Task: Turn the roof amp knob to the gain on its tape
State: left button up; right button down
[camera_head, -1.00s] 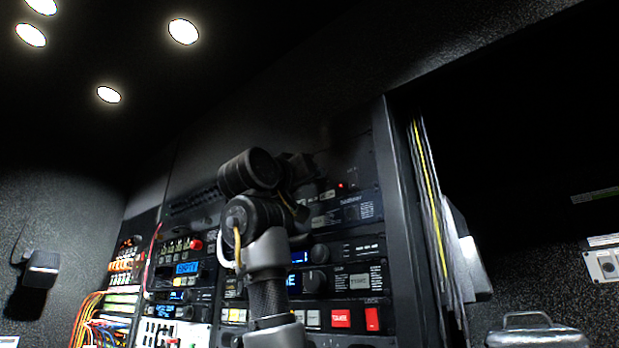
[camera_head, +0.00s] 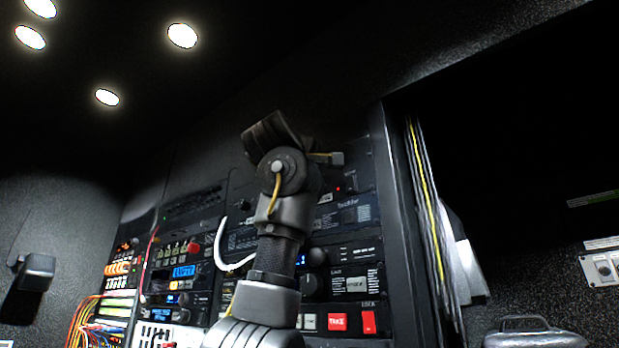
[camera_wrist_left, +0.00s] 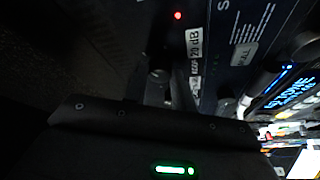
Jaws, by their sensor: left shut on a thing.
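The roof amp panel (camera_head: 352,181) is high in the rack in the head view, with a small red light. In the left wrist view, a white tape label (camera_wrist_left: 194,42) on that panel reads "20 dB". My left gripper (camera_head: 330,158) is up against the panel, at the end of the arm. In the left wrist view the gripper (camera_wrist_left: 168,90) is shut on the roof amp knob, just beside the tape. The knob is mostly hidden by the fingers and in shadow, so I cannot read its pointer. My right gripper is out of view.
Below are rack units with black knobs (camera_head: 313,286), blue displays and a red TAKE button (camera_head: 338,321). A white cable loop (camera_head: 222,258) hangs beside my left arm. The rack's edge post (camera_head: 402,210) and a cable bundle (camera_head: 430,200) stand to the right.

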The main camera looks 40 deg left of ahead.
pick_arm(q)
jog(key=shift+r+n+g+p, duration=0.15)
jog(key=shift+n+g, duration=0.25)
jog(key=shift+n, duration=0.55)
jog(key=shift+r+n+g+p, duration=0.1)
jog(key=shift+n+g+p, duration=0.25)
jog(key=shift+n, duration=0.6)
jog(key=o, duration=1)
jog(key=shift+f, duration=0.1)
jog(key=b+v, duration=0.5)
jog(key=v, duration=0.5)
jog(key=shift+s+d, duration=0.25)
jog(key=shift+s, duration=0.05)
